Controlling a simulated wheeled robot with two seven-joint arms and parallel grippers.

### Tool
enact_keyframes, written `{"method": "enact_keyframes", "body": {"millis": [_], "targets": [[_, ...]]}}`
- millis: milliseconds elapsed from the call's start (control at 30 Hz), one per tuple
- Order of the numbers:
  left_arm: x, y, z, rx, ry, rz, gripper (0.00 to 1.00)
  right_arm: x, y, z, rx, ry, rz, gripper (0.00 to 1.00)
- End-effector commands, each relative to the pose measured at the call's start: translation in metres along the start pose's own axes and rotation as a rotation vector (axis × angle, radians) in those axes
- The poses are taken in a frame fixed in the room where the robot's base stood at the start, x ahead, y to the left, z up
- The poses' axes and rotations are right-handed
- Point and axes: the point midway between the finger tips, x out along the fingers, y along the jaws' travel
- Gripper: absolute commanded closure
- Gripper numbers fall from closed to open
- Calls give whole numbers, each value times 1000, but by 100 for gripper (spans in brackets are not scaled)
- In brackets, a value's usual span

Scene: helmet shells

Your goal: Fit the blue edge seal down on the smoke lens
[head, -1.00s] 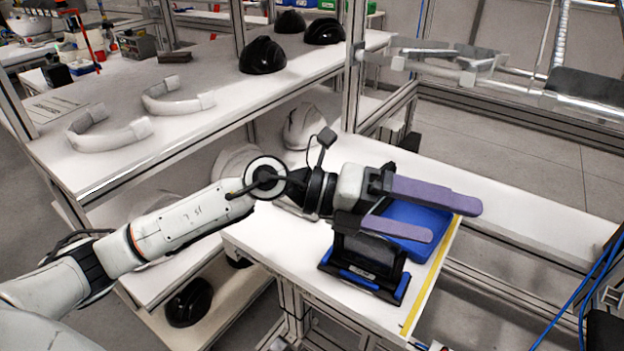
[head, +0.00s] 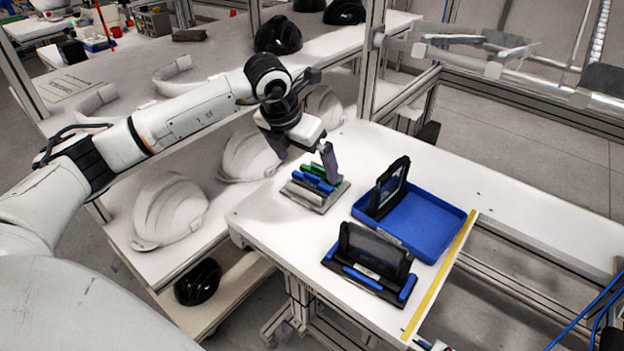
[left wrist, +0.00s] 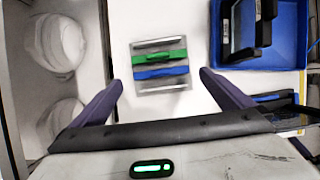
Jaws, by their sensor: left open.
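A blue edge seal (head: 312,183) lies in a small grey holder (head: 322,206) beside a green strip (head: 322,172) on the white table. In the left wrist view the blue seal (left wrist: 160,72) lies just below the green strip (left wrist: 160,57), between my finger lines. My left gripper (head: 309,168) is above the holder, open and empty, its purple fingers wide apart on either side of the strips. A dark smoke-coloured lens (head: 374,252) stands upright in a black stand with blue parts (head: 365,279) at the table's front. My right gripper is not in view.
A blue tray (head: 437,238) with a black-framed panel (head: 390,187) standing in it is behind the stand. A yellow strip (head: 440,275) marks the table's right edge. White helmet shells (head: 168,208) sit on the shelf at left. The table's back part is clear.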

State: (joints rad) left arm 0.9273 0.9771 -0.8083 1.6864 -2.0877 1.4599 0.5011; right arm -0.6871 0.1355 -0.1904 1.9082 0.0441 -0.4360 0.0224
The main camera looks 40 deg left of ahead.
Motion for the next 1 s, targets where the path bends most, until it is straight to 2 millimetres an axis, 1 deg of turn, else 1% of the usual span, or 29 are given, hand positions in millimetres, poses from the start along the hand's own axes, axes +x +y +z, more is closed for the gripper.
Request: {"method": "enact_keyframes", "body": {"millis": [167, 300, 400, 600, 767, 800, 1000], "targets": [[25, -1, -3, -1, 6, -1, 0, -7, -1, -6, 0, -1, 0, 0], [43, -1, -3, -1, 2, -3, 0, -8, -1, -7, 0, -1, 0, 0], [49, 0, -3, 0, 1, -2, 0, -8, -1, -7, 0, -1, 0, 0], [49, -1, -3, 1, 0, -2, 0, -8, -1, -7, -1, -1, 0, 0], [49, -1, -3, 1, 0, -2, 27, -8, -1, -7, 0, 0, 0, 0], [49, -1, -3, 1, 0, -2, 34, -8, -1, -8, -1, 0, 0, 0], [49, -1, -3, 0, -1, -2, 34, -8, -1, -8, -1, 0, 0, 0]]}}
